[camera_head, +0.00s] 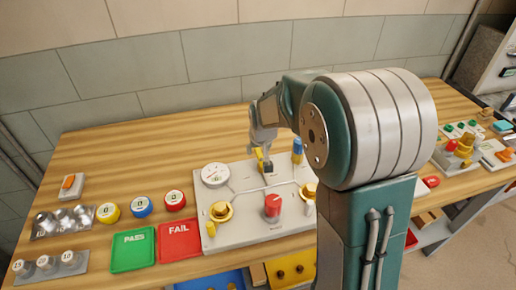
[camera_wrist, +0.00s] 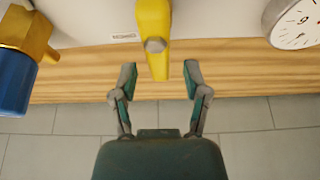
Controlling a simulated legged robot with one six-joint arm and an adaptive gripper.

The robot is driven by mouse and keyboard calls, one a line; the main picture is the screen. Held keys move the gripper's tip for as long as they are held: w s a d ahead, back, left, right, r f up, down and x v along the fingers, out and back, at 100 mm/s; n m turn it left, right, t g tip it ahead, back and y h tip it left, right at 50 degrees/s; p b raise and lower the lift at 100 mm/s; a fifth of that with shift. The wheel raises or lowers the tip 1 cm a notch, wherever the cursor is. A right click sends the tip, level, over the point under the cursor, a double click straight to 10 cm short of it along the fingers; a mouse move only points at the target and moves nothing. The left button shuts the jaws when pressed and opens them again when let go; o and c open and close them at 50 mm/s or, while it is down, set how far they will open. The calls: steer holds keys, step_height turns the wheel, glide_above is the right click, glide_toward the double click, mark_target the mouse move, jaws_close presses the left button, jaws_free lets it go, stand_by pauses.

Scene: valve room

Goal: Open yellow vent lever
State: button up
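The yellow vent lever (camera_head: 259,157) stands at the back edge of the light grey valve panel (camera_head: 240,238), partly hidden by my gripper (camera_head: 263,142). In the wrist view the yellow lever (camera_wrist: 153,30) comes down from the top, with a grey round pin on it. My gripper (camera_wrist: 159,75) is open there, one finger on each side of the lever's tip, with visible gaps on both sides. I cannot tell whether the tip lies at the same depth as the fingers. My arm hides the panel's right part.
A gauge (camera_head: 215,174) and a blue-handled valve (camera_head: 298,150) flank the lever. The panel also holds a red knob (camera_head: 273,206) and brass valves (camera_head: 220,212). Green PASS (camera_head: 133,250) and red FAIL (camera_head: 180,240) trays lie left. The tiled wall (camera_head: 160,65) rises behind the wooden bench (camera_head: 130,160).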

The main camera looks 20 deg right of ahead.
mark_target(261, 159)
steer(key=v, duration=1.1)
steer(key=shift+r, duration=0.4)
steer(key=shift+s+a, duration=0.1)
steer(key=shift+s, duration=0.05)
steer(key=s+r+t, duration=0.1)
steer(key=s+r, duration=0.2)
steer(key=s, duration=2.1)
steer(key=shift+a, duration=0.25)
